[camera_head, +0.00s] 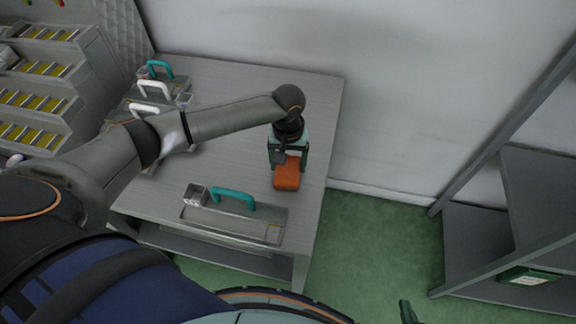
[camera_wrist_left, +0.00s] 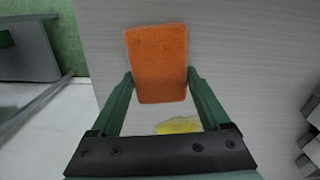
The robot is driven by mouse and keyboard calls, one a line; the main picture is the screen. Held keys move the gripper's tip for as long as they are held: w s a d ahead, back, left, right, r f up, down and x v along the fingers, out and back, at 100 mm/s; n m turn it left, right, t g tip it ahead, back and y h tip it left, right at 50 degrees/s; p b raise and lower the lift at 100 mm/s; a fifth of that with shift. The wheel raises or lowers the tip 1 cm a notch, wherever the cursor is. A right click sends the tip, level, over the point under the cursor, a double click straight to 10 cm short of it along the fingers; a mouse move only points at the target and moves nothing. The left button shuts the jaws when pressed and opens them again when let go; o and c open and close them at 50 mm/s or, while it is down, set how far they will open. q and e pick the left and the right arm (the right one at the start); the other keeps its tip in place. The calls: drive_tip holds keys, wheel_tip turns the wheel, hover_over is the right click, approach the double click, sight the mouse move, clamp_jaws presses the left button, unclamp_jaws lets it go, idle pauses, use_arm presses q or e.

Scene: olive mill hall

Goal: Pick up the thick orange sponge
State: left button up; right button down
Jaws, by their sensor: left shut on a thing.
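The thick orange sponge (camera_head: 287,176) is near the right edge of the grey table, below my left gripper (camera_head: 289,160) in the head view. In the left wrist view the sponge (camera_wrist_left: 157,58) stands between the two green fingers, which press against its sides near its lower end. My left gripper is shut on it. Whether the sponge touches the tabletop or hangs just above it, I cannot tell. A green fingertip of my right gripper (camera_head: 408,312) shows at the bottom edge of the head view, and its jaws are mostly out of frame.
A tray with a teal handle (camera_head: 233,200) lies at the table's front. More trays with white and teal handles (camera_head: 155,88) stand at the back left. A yellow piece (camera_wrist_left: 178,126) lies below the gripper in the wrist view. A metal shelf (camera_head: 480,232) stands to the right.

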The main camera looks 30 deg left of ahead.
use_arm(q)
drive_tip(key=shift+r, duration=0.65)
drive_tip(key=s+a+r+p, duration=0.1)
drive_tip(key=s+a+r, duration=0.7)
drive_tip(key=s+r, duration=0.3)
drive_tip(key=shift+a+r, duration=0.25)
drive_tip(key=shift+r, duration=0.1)
